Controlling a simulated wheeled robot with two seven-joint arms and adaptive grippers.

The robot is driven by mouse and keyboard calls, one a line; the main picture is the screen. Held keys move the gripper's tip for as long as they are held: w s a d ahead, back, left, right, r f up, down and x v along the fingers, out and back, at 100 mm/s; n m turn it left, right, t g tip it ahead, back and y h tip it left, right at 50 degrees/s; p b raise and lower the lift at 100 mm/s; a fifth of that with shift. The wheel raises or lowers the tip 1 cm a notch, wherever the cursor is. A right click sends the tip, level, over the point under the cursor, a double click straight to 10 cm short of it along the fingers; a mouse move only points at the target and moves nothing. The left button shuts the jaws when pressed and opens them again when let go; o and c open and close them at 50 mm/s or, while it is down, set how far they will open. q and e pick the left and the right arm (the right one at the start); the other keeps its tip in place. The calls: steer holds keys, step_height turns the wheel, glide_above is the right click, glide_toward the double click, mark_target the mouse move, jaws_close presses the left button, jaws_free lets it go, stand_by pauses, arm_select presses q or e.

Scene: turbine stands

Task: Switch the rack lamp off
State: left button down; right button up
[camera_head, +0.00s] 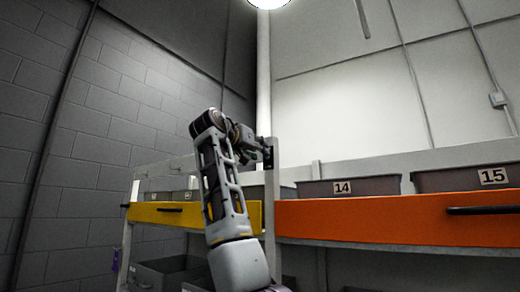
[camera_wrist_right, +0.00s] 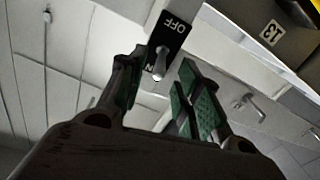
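The rack lamp (camera_head: 268,2) glows at the top edge of the head view. The black switch plate (camera_wrist_right: 172,32) is on a pale post, with OFF at one end and a partly covered ON label at the other. Its metal toggle lever (camera_wrist_right: 160,62) leans toward the ON end. In the head view the plate (camera_head: 268,153) is small, on the post. My right gripper (camera_wrist_right: 160,88) is open and empty, its green-padded fingers on either side of the lever's end; I cannot tell whether they touch it. It also shows in the head view (camera_head: 257,150), close to the plate. My left gripper is out of view.
The rack post (camera_head: 271,215) stands between a yellow drawer front (camera_head: 165,213) and an orange one (camera_head: 390,218). Grey bins 14 (camera_head: 370,186) and 15 (camera_head: 460,180) sit on the right shelf. A grey block wall (camera_head: 110,110) is at the left.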

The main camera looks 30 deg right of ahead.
steer(key=shift+x, duration=0.9)
steer(key=shift+c, duration=0.3)
jaws_close()
